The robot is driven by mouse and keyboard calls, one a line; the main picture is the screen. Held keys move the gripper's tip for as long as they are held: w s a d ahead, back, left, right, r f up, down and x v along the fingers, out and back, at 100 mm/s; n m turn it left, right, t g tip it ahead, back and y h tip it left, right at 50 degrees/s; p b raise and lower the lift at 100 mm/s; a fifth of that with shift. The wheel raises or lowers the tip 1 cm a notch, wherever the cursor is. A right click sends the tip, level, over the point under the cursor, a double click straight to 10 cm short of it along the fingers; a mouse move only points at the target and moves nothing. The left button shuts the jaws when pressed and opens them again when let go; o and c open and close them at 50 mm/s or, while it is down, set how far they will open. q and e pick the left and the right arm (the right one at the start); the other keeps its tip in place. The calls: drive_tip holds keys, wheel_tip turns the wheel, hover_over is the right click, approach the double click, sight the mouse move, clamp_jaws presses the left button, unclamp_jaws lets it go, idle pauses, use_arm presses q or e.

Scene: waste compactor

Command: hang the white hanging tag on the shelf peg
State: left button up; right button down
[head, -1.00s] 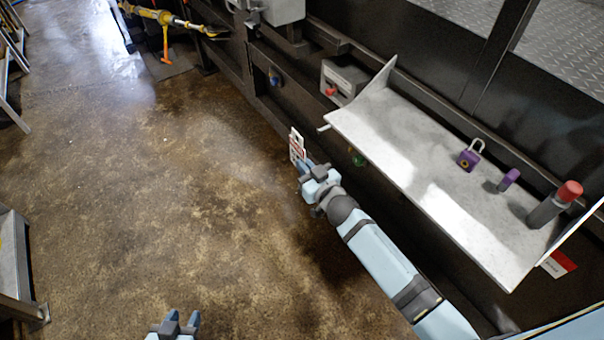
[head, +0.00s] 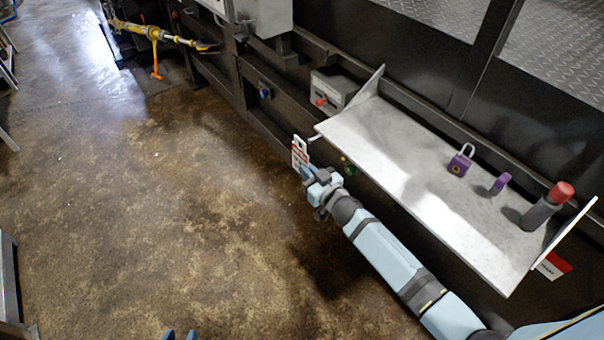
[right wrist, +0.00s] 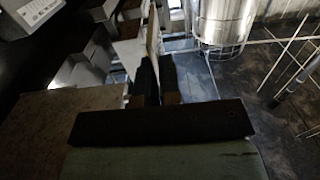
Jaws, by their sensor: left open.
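The white hanging tag (head: 299,152), with red and dark print, is upright at the tip of my right gripper (head: 306,171), which is shut on its lower part. In the right wrist view the tag (right wrist: 153,30) shows nearly edge-on between the dark fingers (right wrist: 155,80). The shelf peg (head: 316,137) is a short pale rod at the near left corner of the grey shelf (head: 385,160). The tag is just left of the peg and looks apart from it; the depth between them is hard to tell. My left gripper (head: 180,336) shows only its open fingertips at the bottom edge.
On the shelf stand a purple padlock (head: 461,160), a small purple item (head: 500,184) and a grey cylinder with a red top (head: 547,206). A red and white tag (head: 553,265) hangs at the right. A grey box with a red knob (head: 335,90) is behind.

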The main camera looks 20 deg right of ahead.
drive_tip(key=shift+w+d+f+b, duration=0.15)
drive_tip(key=shift+w+d, duration=0.1)
drive_tip(key=shift+d, duration=0.45)
drive_tip(key=shift+w+d+f+b, duration=0.15)
drive_tip(key=shift+w+d, duration=0.15)
drive_tip(key=shift+d, duration=0.4)
drive_tip(key=shift+w+d+f+b, duration=0.15)
drive_tip(key=shift+w+d, duration=0.1)
drive_tip(key=shift+d, duration=0.45)
drive_tip(key=c, duration=1.2)
unclamp_jaws()
drive_tip(key=shift+c, duration=0.2)
drive_tip(key=shift+s+d+f, duration=0.1)
drive_tip(key=b+v, duration=0.1)
drive_tip(key=v, duration=1.2)
drive_tip(key=shift+s, duration=0.3)
